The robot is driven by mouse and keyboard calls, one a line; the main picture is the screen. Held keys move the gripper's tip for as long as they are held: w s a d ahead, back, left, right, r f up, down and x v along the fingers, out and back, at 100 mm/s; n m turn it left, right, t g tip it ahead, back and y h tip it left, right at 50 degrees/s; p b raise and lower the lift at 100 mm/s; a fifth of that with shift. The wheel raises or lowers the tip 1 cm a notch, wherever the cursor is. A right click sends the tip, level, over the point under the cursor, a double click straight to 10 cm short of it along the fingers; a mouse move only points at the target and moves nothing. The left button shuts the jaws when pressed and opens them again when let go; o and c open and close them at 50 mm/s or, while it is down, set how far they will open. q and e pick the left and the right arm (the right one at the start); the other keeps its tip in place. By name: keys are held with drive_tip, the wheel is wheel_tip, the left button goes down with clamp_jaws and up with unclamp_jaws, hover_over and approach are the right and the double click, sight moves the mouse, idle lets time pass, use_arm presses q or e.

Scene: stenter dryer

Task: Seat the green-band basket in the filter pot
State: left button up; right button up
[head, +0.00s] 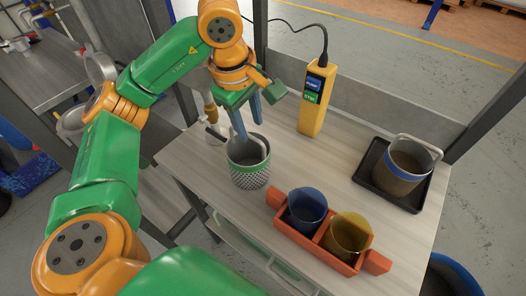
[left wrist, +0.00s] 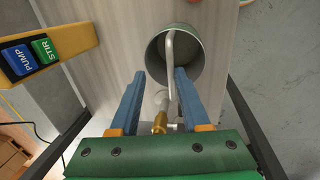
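The green-band basket (head: 249,180) is a grey perforated cylinder with a green band round its rim. It stands upright on the table, and in the left wrist view the basket (left wrist: 196,72) shows its open top and a pale handle (left wrist: 172,62) across it. My left gripper (head: 248,124) is above the basket, pointing down. Its blue fingers are apart, with the handle between them in the left wrist view (left wrist: 158,88); contact cannot be told. A grey metal vessel with a raised lid (head: 100,67), maybe the filter pot, stands at left, partly hidden by my arm. My right gripper is not in view.
A yellow PUMP/STIR control box (head: 316,98) stands behind the basket. A blue-band basket (head: 402,172) sits in a black tray (head: 372,182) at right. A red-orange holder (head: 325,256) with a blue cup (head: 307,207) and a yellow cup (head: 349,235) is at the front. The table's middle is clear.

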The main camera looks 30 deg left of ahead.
sight(250, 144)
use_arm(q)
drive_tip(key=f, duration=0.2)
drive_tip(key=f+p, duration=0.1)
drive_tip(key=f, duration=0.3)
drive_tip(key=shift+s+d+p, duration=0.1)
drive_tip(key=shift+s+p, duration=0.2)
drive_tip(key=shift+s+r, duration=0.2)
drive_tip(key=shift+s, duration=0.05)
clamp_jaws()
drive_tip(key=shift+w, duration=0.1)
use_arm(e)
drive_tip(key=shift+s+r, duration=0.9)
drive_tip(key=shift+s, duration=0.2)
